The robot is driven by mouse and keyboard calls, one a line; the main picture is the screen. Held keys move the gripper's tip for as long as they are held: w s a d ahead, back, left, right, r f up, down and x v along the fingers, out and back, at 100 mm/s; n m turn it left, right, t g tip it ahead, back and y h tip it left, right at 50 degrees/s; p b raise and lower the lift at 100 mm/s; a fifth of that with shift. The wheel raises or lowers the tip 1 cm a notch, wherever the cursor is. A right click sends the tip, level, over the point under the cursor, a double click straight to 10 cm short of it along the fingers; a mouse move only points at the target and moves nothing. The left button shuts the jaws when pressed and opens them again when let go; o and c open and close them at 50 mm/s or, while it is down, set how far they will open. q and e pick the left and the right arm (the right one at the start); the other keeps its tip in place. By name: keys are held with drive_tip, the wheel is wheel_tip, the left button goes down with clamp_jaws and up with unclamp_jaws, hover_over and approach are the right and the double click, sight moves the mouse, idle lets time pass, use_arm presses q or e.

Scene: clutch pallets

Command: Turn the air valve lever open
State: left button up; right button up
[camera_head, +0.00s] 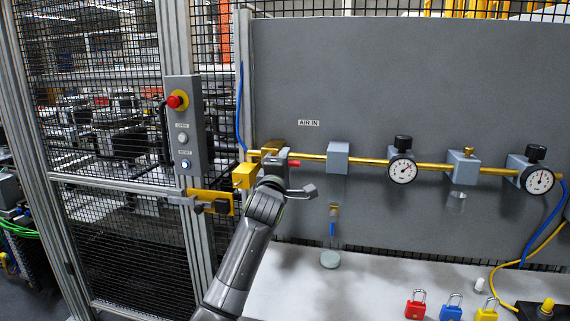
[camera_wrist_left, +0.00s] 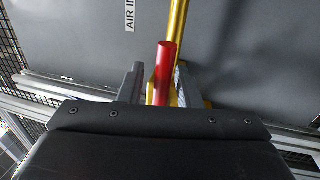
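The red valve lever (camera_head: 294,163) sticks out to the right at the left end of the brass air pipe (camera_head: 315,157), below the "AIR IN" label (camera_head: 308,123). My left gripper (camera_head: 283,164) is at the lever and partly covers the valve. In the left wrist view the red lever (camera_wrist_left: 164,70) lies between the two grey fingers of my left gripper (camera_wrist_left: 160,85). The fingers are apart, with a gap on the left side of the lever. Contact on the right side cannot be told. My right gripper is not in view.
A yellow block (camera_head: 244,176) and a gate latch (camera_head: 212,202) are close left of my wrist. The button box (camera_head: 185,125) is on the fence post. Gauges (camera_head: 402,170) sit along the pipe to the right. Padlocks (camera_head: 415,305) stand on the bench (camera_head: 375,275).

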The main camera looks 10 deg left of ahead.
use_arm(q)
drive_tip(key=shift+f, duration=0.1)
drive_tip(key=s+f+b, duration=0.3)
drive_tip(key=s, duration=1.4)
drive_tip(key=shift+a+f+b, duration=0.15)
drive_tip(key=shift+a+b, duration=0.15)
